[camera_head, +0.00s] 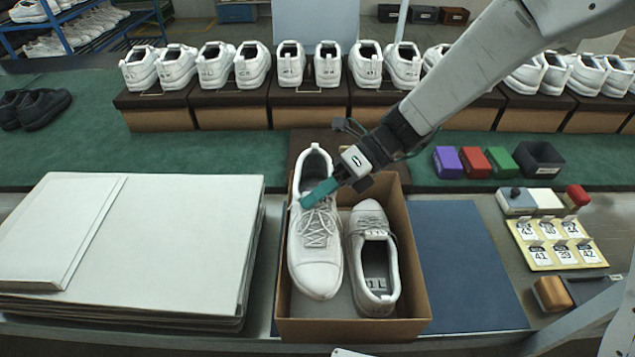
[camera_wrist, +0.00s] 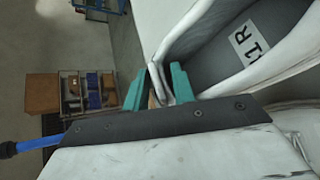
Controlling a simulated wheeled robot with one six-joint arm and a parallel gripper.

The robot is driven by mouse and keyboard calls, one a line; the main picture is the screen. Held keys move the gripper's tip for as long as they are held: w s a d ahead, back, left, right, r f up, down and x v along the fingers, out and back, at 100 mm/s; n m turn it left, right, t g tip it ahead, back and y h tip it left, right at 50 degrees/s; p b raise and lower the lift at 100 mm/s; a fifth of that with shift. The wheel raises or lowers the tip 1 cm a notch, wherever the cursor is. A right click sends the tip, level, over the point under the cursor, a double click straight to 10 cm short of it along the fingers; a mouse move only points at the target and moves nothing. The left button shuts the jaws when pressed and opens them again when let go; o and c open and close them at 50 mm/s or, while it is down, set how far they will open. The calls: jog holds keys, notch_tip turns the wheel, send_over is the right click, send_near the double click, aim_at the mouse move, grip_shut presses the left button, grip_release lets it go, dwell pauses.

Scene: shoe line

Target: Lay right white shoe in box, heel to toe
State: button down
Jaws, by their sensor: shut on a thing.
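The right white shoe (camera_head: 318,262) is at the left side of the open brown box (camera_head: 355,331), toe toward me and heel over the far wall. My gripper (camera_head: 320,193) is shut on the edge of its collar. In the wrist view, the teal fingers (camera_wrist: 158,90) pinch that edge, and the shoe's inside label (camera_wrist: 250,42) ends in "1 R". I cannot tell whether its sole touches the box floor. The left white shoe (camera_head: 372,236) lies in the right half of the box, toe away from me, with an "L" label inside.
A stack of white boards (camera_head: 150,230) stands left of the box and a dark blue mat (camera_head: 465,265) lies right of it. Label cards (camera_head: 557,243), coloured blocks (camera_head: 475,162) and a black bin (camera_head: 538,160) are at the right. White shoes on brown boxes (camera_head: 310,105) line the back.

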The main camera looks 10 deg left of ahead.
jog(key=shift+f, duration=3.95)
jog(key=shift+f, duration=0.2)
jog(key=c, duration=1.1)
grip_release()
jog(key=shift+d, duration=0.1)
jog(key=v, duration=0.7)
jog(key=shift+w+d+r, duration=0.2)
jog(key=shift+w, duration=0.05)
